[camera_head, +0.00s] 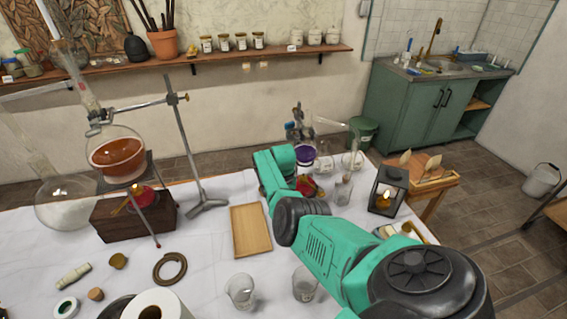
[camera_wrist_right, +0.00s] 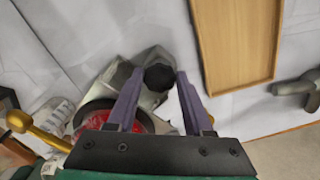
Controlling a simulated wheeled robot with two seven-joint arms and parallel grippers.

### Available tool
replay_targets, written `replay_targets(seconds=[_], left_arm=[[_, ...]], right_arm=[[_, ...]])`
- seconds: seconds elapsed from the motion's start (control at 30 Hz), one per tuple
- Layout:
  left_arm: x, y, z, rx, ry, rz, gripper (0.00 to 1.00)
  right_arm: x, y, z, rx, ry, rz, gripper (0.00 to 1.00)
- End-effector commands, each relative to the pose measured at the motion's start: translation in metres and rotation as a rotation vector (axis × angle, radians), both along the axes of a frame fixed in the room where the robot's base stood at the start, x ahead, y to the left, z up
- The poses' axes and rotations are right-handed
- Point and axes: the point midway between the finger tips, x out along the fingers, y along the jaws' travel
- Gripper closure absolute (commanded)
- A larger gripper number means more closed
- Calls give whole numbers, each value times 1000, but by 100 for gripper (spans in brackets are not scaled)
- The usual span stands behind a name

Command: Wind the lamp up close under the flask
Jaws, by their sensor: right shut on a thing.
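My right arm reaches in from the right in the head view and its elbowed wrist hides its fingertips. In the right wrist view my right gripper (camera_wrist_right: 160,88) is shut on a black knob (camera_wrist_right: 159,76), in front of a grey metal part. A red round part (camera_wrist_right: 135,122) shows behind the fingers. In the head view a red lamp part (camera_head: 308,187) shows beside my wrist, below a flask with purple liquid (camera_head: 304,156); their gap is partly hidden. Another flask with brown liquid (camera_head: 117,153) is clamped at left, above a red lamp (camera_head: 143,196). My left gripper is not in view.
A wooden tray (camera_head: 251,231) lies left of my arm, also in the right wrist view (camera_wrist_right: 236,45). A metal stand (camera_head: 187,150) is behind it. Two glass beakers (camera_head: 241,291) and a paper roll (camera_head: 160,306) are near the front. A black lantern (camera_head: 387,190) stands right of my arm.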

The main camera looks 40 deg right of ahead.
Motion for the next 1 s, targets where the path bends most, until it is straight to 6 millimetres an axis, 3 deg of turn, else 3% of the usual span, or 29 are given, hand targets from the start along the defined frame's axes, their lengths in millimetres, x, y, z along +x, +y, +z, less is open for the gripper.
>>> replay_targets(seconds=[0.3,0.8,0.83,0.87,1.0], left_arm=[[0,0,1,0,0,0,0],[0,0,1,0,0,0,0],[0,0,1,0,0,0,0],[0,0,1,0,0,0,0],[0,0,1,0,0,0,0]], right_arm=[[1,-1,1,-2,-2,-120,100],[1,-1,1,-3,-3,-140,100],[1,-1,1,-3,-3,-140,41],[1,-1,1,-3,-3,-140,36],[1,-1,1,-2,-2,-139,36]])
